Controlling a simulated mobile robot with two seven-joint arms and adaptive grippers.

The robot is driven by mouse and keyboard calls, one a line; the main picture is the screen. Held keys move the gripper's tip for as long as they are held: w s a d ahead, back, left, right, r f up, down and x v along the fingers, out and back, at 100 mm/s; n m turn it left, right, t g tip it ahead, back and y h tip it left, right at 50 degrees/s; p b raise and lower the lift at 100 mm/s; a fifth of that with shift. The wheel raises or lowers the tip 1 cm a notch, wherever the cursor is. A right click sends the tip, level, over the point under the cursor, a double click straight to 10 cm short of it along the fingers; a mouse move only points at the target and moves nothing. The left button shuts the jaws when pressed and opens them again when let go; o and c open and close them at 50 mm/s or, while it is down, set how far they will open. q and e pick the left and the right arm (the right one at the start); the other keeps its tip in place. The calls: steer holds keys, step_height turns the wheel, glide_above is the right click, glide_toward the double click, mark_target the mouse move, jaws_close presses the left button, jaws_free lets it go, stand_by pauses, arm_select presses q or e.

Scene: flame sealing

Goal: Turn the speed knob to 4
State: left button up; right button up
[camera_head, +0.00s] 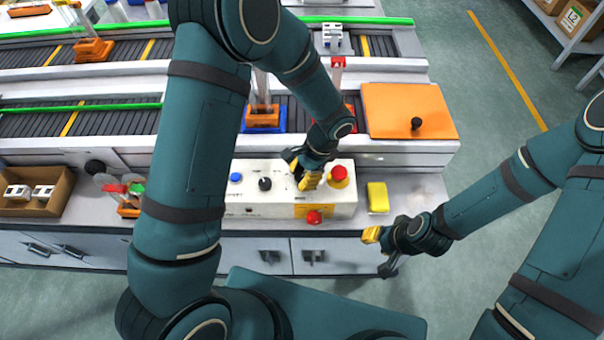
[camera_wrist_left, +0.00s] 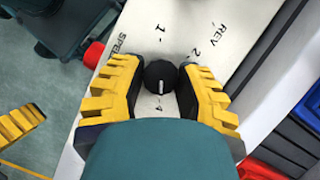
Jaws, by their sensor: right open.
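The speed knob (camera_wrist_left: 160,78) is a round black knob in the left wrist view, on a white panel marked "SPEED", "1", "2" and "4". In the head view my left gripper (camera_head: 305,180) reaches down onto the white control box (camera_head: 240,208) and hides the knob. My right gripper (camera_head: 379,252) is open and empty, in front of the bench at the right.
The box also bears another black knob (camera_head: 265,184), a blue button (camera_head: 236,177), a red mushroom button (camera_head: 339,173) and a red front button (camera_head: 314,217). A yellow block (camera_head: 378,197) stands to its right. An orange plate (camera_head: 400,108) and conveyors lie behind.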

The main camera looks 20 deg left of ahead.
arm_select(q)
steer(key=o, duration=0.4)
steer(key=shift+s, duration=0.1)
steer(key=v, duration=1.2)
